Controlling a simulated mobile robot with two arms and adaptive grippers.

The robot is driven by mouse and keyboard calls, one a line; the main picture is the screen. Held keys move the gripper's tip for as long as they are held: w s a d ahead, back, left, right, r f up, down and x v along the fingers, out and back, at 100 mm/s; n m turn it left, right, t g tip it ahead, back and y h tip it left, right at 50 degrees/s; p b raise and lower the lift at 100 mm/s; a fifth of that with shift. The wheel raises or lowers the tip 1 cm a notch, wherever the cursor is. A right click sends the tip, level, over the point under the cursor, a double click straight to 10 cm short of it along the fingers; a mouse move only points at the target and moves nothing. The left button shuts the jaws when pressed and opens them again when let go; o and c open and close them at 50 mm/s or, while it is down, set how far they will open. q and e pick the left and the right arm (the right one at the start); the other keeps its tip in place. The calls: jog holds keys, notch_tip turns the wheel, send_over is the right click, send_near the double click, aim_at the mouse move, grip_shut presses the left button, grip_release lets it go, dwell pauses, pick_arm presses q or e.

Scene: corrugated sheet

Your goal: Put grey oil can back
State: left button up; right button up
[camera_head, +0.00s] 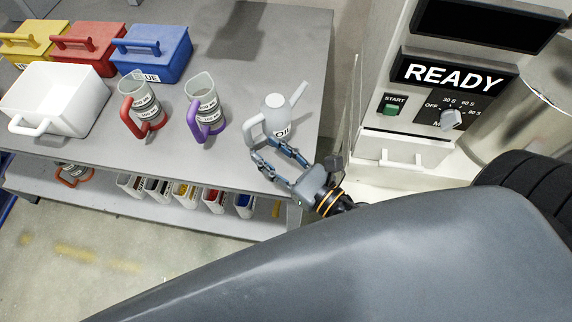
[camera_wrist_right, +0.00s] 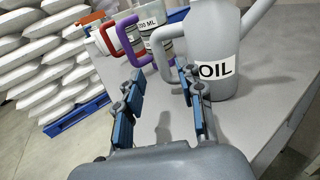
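The grey oil can (camera_head: 275,115), labelled OIL, stands upright on the right part of the grey table (camera_head: 240,60), near its front edge. Its spout points to the right and its handle to the left. My right gripper (camera_head: 272,156) reaches in from the front right, with its fingers close to the can's handle side. In the right wrist view the gripper (camera_wrist_right: 160,78) is open. The can (camera_wrist_right: 215,35) is just beyond its right finger, and the can's handle (camera_wrist_right: 163,62) shows between the fingertips. I cannot tell if they touch. My left gripper is not in view.
A red-handled jug (camera_head: 145,106) and a purple-handled jug (camera_head: 204,98) stand left of the can. A white bin (camera_head: 60,95) and yellow, red and blue boxes (camera_head: 150,55) are farther left. A machine showing READY (camera_head: 453,76) stands right of the table.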

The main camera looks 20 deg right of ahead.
jog(key=b+v, duration=0.1)
jog(key=v, duration=0.2)
jog(key=shift+s+d+f+b, duration=0.1)
jog(key=shift+s+f+b, duration=0.05)
jog(key=shift+s+b, duration=0.15)
jog(key=shift+s+d+r, duration=0.2)
jog(key=shift+s, duration=0.15)
